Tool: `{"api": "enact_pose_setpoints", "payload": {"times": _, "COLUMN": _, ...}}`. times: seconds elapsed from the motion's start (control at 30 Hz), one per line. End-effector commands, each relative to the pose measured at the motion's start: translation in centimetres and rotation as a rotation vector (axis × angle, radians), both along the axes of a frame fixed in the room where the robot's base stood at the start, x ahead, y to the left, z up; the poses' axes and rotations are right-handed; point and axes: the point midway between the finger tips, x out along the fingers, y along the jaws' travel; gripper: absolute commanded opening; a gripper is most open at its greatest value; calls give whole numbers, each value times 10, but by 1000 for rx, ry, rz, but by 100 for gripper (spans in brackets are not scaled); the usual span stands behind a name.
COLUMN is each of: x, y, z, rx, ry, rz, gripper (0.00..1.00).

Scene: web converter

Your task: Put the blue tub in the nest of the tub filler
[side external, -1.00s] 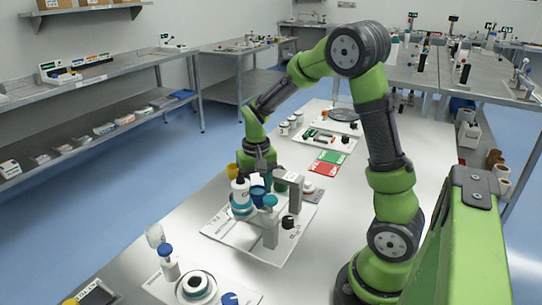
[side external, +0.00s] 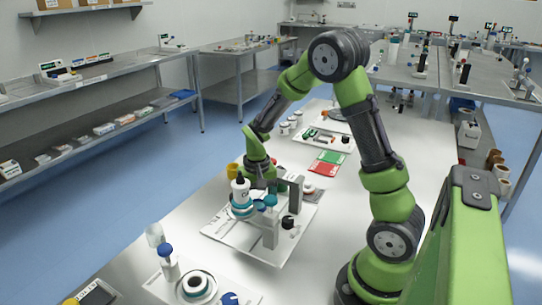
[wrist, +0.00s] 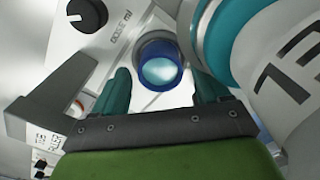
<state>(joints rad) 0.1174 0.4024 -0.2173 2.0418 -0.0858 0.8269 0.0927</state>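The blue tub (wrist: 152,84) shows in the wrist view as a blue ring with a pale blue inside. It lies between the two teal fingers of my gripper (wrist: 160,78), with a visible gap on each side. The tub is hidden there.
The bottle with its teal band (wrist: 222,35) is close on the right of my gripper in the wrist view. A grey upright (side external: 296,193) and a black knob (side external: 288,222) stand nearby. Red and green cards (side external: 326,163) lie farther back on the table.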

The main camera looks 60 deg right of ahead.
Motion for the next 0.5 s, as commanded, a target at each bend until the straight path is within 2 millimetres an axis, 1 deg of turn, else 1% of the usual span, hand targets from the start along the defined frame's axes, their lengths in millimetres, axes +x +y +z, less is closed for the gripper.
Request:
{"api": "enact_pose_setpoints", "payload": {"times": 0.17, "x": 0, "y": 0, "z": 0, "rx": -1, "ry": -1, "rz": 0, "gripper": 75}}
{"api": "enact_pose_setpoints", "payload": {"times": 0.27, "x": 0, "y": 0, "z": 4, "rx": -1, "ry": -3, "rz": 1, "gripper": 75}}
{"api": "enact_pose_setpoints", "payload": {"times": 0.37, "x": 1, "y": 0, "z": 15, "rx": 0, "ry": -5, "rz": 2, "gripper": 75}}
{"api": "enact_pose_setpoints", "payload": {"times": 0.5, "x": 1, "y": 0, "z": 43, "rx": -2, "ry": -8, "rz": 1, "gripper": 75}}
